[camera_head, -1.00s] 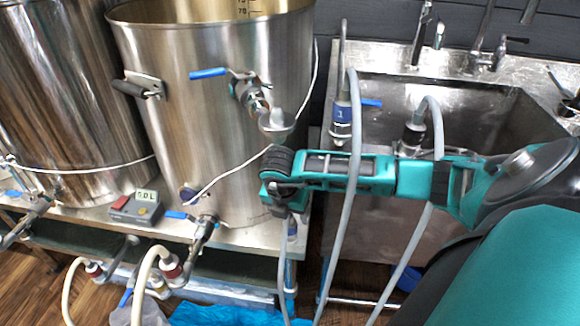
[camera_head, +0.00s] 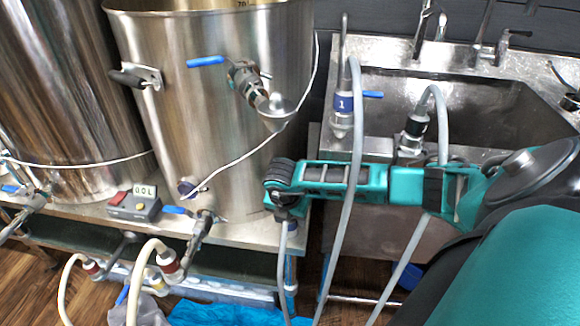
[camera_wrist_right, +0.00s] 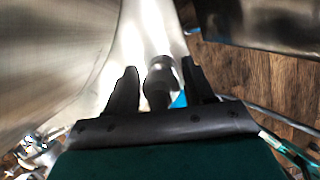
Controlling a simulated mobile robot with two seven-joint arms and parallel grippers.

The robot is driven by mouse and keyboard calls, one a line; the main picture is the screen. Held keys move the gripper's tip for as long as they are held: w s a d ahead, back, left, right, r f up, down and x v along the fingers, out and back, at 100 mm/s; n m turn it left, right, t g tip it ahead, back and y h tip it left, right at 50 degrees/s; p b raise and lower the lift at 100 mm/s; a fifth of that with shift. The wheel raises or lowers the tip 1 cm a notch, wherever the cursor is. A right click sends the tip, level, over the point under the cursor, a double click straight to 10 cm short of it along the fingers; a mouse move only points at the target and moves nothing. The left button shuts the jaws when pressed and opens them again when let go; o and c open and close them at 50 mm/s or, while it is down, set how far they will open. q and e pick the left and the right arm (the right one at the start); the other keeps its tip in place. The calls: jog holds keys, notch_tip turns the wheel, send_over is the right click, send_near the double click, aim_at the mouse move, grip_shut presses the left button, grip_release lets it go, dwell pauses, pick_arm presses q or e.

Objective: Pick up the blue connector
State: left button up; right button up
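A connector with a blue band marked 1 (camera_head: 343,108) stands upright at the sink's left edge, with a grey hose at its top. A second, small bluish-grey connector (camera_head: 291,227) sits on a grey hose just below my right gripper (camera_head: 281,205), at the kettle stand's right corner. The right wrist view shows my right gripper (camera_wrist_right: 160,82) with its fingers apart and a dark fitting with a grey band (camera_wrist_right: 158,84) between them. A narrow gap shows on the fitting's left side. I cannot tell whether this fitting is the small connector. My left gripper is not in view.
A steel kettle (camera_head: 215,120) with blue-handled valves stands left of my right gripper. A control box (camera_head: 134,206) sits on the stand. The sink basin (camera_head: 450,105) is behind my right arm. Grey hoses (camera_head: 350,210) hang across that arm. A blue cloth (camera_head: 225,314) lies low in front.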

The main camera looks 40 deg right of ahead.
jog(key=c, duration=0.8)
jog(key=shift+r, duration=0.15)
jog(key=shift+a+r+p, duration=0.2)
jog(key=shift+r+p, duration=0.15)
jog(key=shift+r, duration=0.15)
notch_tip(320, 180, up, 6)
jog(key=shift+f+p, duration=0.1)
jog(key=shift+p, duration=0.65)
jog(key=shift+w+a, duration=0.35)
jog(key=shift+a, duration=2.9)
jog(key=shift+w+a, duration=0.3)
jog(key=shift+a, duration=2.95)
jog(key=shift+w+a, duration=0.35)
jog(key=shift+a, duration=2.9)
